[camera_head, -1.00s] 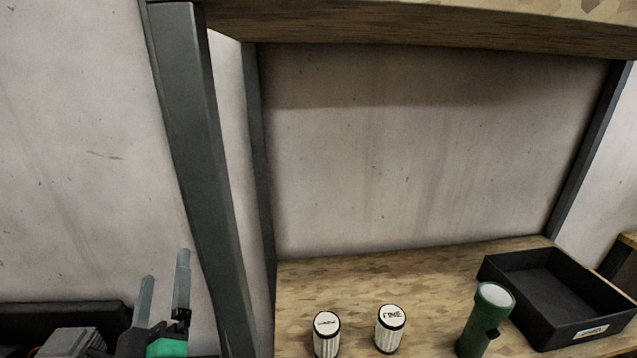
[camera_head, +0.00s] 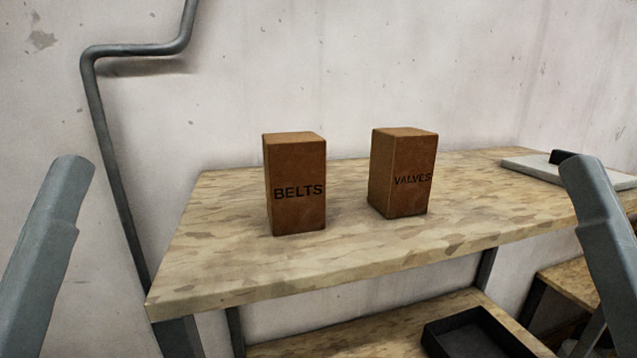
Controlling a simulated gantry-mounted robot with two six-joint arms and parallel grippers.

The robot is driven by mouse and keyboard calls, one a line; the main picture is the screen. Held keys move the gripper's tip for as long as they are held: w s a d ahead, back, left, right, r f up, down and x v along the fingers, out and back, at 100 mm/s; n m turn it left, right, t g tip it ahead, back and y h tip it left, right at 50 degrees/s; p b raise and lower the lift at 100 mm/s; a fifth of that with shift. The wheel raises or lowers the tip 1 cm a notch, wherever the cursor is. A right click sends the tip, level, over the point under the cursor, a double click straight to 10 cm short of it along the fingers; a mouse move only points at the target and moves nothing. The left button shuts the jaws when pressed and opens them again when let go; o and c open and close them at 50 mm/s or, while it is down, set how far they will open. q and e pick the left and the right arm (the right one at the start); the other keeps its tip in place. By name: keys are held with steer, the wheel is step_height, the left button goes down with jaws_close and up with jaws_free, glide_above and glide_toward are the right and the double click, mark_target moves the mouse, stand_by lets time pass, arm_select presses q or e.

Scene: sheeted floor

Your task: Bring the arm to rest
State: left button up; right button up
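A grey, blunt-ended part of my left arm, apparently its gripper (camera_head: 62,195), rises from the lower left edge and leans inward. A matching part on the right, apparently my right gripper (camera_head: 588,195), rises from the lower right edge and leans inward. Only one bar shows on each side, so I cannot tell the finger opening. Both appear close to the camera, in front of the shelf, with nothing visible in them. The rest of each arm is out of view.
The upper shelf (camera_head: 225,260) holds two upright brown boxes, BELTS (camera_head: 297,205) and VALVES (camera_head: 398,185). A pale flat item (camera_head: 525,168) with a black part lies at its right. Below, a black tray (camera_head: 445,345) sits on a lower shelf. Bare shelf separates the boxes.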

arm_select(q)
step_height(320, 180, up, 16)
steer(key=p, duration=1.1)
steer(key=shift+f+p, duration=0.15)
steer(key=shift+p, duration=0.25)
arm_select(e)
step_height(320, 180, up, 16)
steer(key=shift+f, duration=0.15)
